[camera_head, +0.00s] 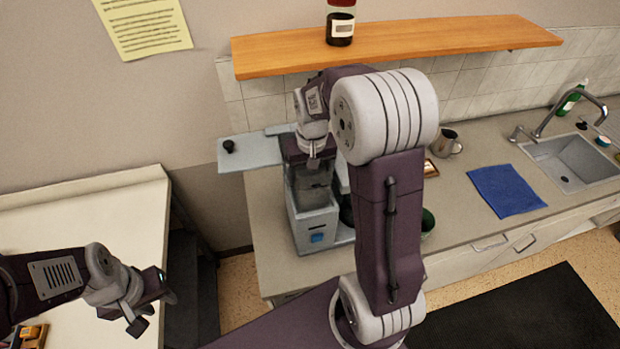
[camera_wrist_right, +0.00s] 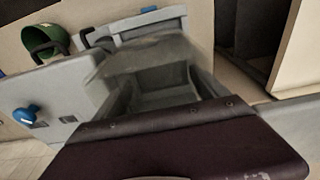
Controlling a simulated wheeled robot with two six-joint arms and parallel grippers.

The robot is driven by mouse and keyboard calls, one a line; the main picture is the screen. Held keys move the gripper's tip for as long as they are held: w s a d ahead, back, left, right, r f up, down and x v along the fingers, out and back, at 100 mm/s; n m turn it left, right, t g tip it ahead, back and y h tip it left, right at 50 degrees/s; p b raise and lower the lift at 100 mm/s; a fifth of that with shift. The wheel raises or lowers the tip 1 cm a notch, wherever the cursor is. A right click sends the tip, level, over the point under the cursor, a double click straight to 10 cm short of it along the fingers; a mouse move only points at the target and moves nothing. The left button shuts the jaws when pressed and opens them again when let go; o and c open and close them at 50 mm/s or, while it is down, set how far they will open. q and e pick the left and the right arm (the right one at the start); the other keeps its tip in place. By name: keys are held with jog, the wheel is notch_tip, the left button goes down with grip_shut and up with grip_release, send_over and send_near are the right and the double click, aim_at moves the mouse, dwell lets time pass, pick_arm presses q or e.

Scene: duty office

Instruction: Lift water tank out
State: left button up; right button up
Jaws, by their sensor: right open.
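The coffee machine (camera_head: 318,222) stands on the counter with its pale blue lid (camera_head: 252,154) swung out to the left. The water tank (camera_head: 314,187) is a clear, greyish box seated in the machine's upper part. It also shows in the right wrist view (camera_wrist_right: 150,58), its walls see-through. My right gripper (camera_head: 312,160) is open, pointing down just over the tank; its fingertips are hard to make out and I cannot tell whether they touch it. My left gripper (camera_head: 152,306) is open and empty, low at the left, away from the machine.
A wooden shelf (camera_head: 400,45) with a dark bottle (camera_head: 340,22) hangs above the machine. A green mug (camera_wrist_right: 45,40) stands close beside the machine. A metal mug (camera_head: 446,144), a blue cloth (camera_head: 506,190) and a sink (camera_head: 570,163) lie to the right. A white table (camera_head: 90,215) is at left.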

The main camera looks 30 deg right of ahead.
jog(key=shift+s+f, duration=0.1)
jog(key=shift+s, duration=0.15)
jog(key=shift+w+f, duration=0.1)
jog(key=shift+w, duration=0.05)
jog(key=c, duration=1.1)
jog(key=shift+r, duration=0.5)
jog(key=shift+c, duration=0.2)
notch_tip(320, 180, up, 18)
jog(key=shift+f, duration=0.15)
